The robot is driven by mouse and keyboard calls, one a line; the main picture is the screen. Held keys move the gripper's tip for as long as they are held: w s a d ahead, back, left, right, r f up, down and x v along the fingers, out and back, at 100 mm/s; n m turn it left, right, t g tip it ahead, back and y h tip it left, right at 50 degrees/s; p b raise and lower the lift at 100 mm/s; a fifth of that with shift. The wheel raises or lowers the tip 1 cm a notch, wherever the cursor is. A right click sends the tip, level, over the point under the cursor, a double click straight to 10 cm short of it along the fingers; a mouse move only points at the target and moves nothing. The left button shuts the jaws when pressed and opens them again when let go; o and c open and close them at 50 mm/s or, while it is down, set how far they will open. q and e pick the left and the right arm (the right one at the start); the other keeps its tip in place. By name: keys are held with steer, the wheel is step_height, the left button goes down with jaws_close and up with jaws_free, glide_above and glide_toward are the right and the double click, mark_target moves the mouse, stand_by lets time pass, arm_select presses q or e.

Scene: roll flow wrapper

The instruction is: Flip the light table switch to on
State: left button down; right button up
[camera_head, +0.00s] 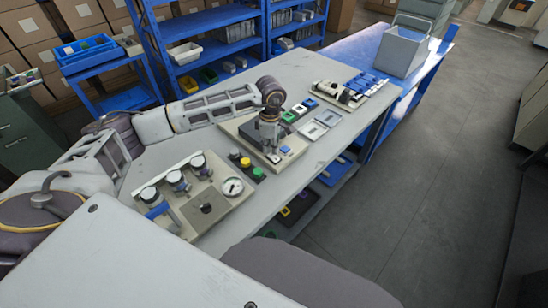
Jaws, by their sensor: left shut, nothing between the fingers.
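My left gripper (271,152) reaches in from the left and points down over a beige panel (236,128) on the grey table. It is shut with nothing in it, its tips close to the panel's front part. A small blue-and-white switch (285,150) sits on this panel, just right of the fingertips. I cannot read its position or any label, and I cannot tell whether the fingers touch it. The gripper and wrist hide part of the panel. My right gripper is not in view.
Yellow and green buttons (246,163) lie between the panels. Green and blue switches (290,117), white plates (313,130) and a blue-topped block (362,83) are farther right. A grey bin (403,48) stands beyond.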

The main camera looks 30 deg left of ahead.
mark_target(271, 155)
arm_select(q)
steer(key=shift+f+b, duration=0.7)
steer(key=shift+f, duration=0.3)
stand_by(1.2)
steer(key=shift+r, duration=0.1)
steer(key=shift+r+p, duration=1.7)
steer(key=shift+r, duration=1.75)
